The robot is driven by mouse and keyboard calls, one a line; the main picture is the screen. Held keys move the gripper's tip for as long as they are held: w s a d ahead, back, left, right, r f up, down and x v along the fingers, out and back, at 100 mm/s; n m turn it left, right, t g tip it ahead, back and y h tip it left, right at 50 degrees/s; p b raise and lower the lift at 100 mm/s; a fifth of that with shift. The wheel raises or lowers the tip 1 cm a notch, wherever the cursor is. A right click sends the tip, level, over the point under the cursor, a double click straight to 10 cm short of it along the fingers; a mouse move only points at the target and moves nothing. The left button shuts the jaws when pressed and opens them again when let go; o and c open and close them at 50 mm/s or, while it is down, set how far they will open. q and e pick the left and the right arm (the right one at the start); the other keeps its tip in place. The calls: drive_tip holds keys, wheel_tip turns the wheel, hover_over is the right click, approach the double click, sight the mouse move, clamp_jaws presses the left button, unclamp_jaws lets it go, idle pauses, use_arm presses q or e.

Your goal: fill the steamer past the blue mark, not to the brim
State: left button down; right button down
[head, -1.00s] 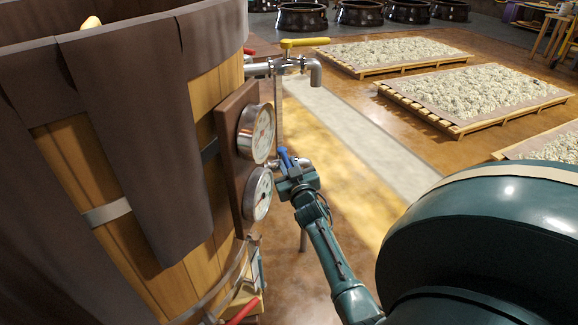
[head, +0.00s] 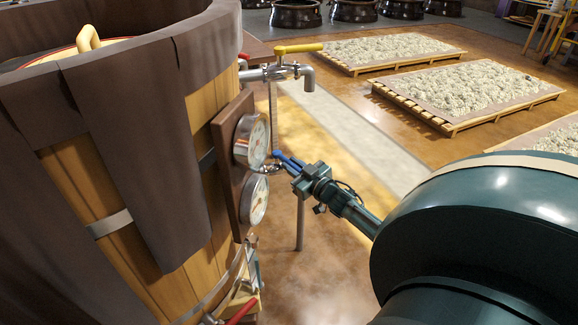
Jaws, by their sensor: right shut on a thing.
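The steamer (head: 120,185) is a large wooden tub with a dark brown covering, filling the left side. A lid with a wooden knob (head: 88,38) shows inside its rim. Two round gauges, an upper one (head: 252,140) and a lower one (head: 255,200), sit on a board on its side. A thin upright tube (head: 273,105) runs below the upper tap; I cannot make out a blue mark or the water level. My right gripper (head: 289,166) is shut on a blue valve handle (head: 282,158) beside the gauges. My left gripper is out of view.
A steel tap (head: 308,76) with a yellow lever (head: 298,48) sticks out above my right gripper. A red handle (head: 240,311) is low on the tub. A pipe (head: 300,225) stands below the gripper. Pallets of pale grain (head: 480,90) lie on the floor to the right.

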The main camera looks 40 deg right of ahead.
drive_tip(key=shift+d+n+y+b, duration=0.4)
drive_tip(key=shift+n+y, duration=0.2)
drive_tip(key=shift+y, duration=0.2)
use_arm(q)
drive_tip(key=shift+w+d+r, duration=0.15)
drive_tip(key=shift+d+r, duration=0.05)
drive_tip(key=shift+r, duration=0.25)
use_arm(e)
drive_tip(key=shift+d+r+n+y, duration=0.1)
drive_tip(key=shift+d+n+y, duration=0.15)
drive_tip(key=shift+n+y, duration=0.25)
drive_tip(key=c, duration=1.3)
unclamp_jaws()
drive_tip(key=shift+w, duration=0.1)
use_arm(q)
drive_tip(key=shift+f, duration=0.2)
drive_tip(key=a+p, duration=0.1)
drive_tip(key=p, duration=0.3)
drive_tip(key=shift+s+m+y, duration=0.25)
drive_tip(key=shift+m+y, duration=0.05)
use_arm(e)
drive_tip(key=s+d, duration=0.1)
drive_tip(key=s, duration=1.2)
drive_tip(key=shift+d, duration=0.2)
